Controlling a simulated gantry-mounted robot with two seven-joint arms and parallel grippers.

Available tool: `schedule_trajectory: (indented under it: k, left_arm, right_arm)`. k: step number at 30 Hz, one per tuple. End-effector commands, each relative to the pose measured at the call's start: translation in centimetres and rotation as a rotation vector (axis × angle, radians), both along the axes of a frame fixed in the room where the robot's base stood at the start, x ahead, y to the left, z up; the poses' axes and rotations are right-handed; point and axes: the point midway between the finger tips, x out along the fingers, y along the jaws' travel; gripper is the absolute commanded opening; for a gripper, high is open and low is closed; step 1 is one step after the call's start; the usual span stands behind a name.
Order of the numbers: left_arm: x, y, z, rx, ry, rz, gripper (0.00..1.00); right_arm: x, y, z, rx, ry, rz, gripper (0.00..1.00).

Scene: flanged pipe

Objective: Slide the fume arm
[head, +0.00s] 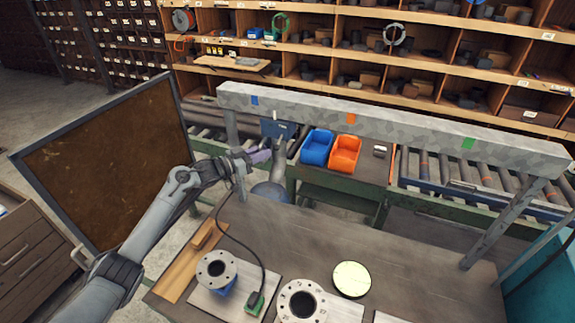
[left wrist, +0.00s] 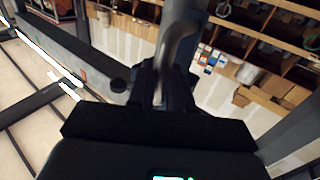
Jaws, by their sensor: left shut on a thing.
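A grey overhead rail (head: 390,126) carries blue, orange and green marks from left to right. The fume arm hangs below it near the blue mark, with a blue-grey box (head: 278,130) and what looks like a rounded hood (head: 271,192) lower down. My left gripper (head: 266,151) reaches in from the left beside these parts. In the left wrist view its fingers (left wrist: 163,82) are shut on a curved grey handle (left wrist: 178,42), in front of a thick dark tube. The exact contact is small and partly hidden in the head view. My right gripper is not in view.
Blue (head: 317,148) and orange (head: 345,153) bins stand on a green bench behind the workbench (head: 330,235). Flanges (head: 216,269), plates and a round pale disc (head: 351,279) lie on the workbench. A brown framed panel (head: 105,165) stands left. Rail posts (head: 505,225) stand right.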

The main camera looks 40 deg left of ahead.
Motion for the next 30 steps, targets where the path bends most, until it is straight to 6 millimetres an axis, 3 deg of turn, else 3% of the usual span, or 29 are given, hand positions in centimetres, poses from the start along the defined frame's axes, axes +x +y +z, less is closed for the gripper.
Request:
schedule_trajectory:
  k: [3, 9, 25, 26, 28, 30]
  left_arm:
    - [-0.8, 2.9, -0.2, 0.003, -0.004, 0.004, 0.00]
    - [-1.7, 5.6, 0.0, 0.002, -0.004, 0.002, 0.00]
    - [-2.0, 6.6, 0.1, 0.000, -0.002, 0.000, 0.00]
    - [-2.0, 6.6, 0.1, 0.000, -0.002, 0.000, 0.23]
    - [-2.0, 6.6, 0.1, 0.000, -0.002, 0.000, 0.33]
    - [-2.0, 6.6, 0.0, 0.001, -0.001, 0.000, 0.34]
  right_arm:
    - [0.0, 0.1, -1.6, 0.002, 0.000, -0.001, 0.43]
    - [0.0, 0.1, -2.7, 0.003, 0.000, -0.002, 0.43]
    - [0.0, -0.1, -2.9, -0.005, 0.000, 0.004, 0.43]
    - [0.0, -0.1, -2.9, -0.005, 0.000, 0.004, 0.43]
    - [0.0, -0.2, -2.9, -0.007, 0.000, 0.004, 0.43]
    - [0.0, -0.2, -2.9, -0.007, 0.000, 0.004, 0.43]
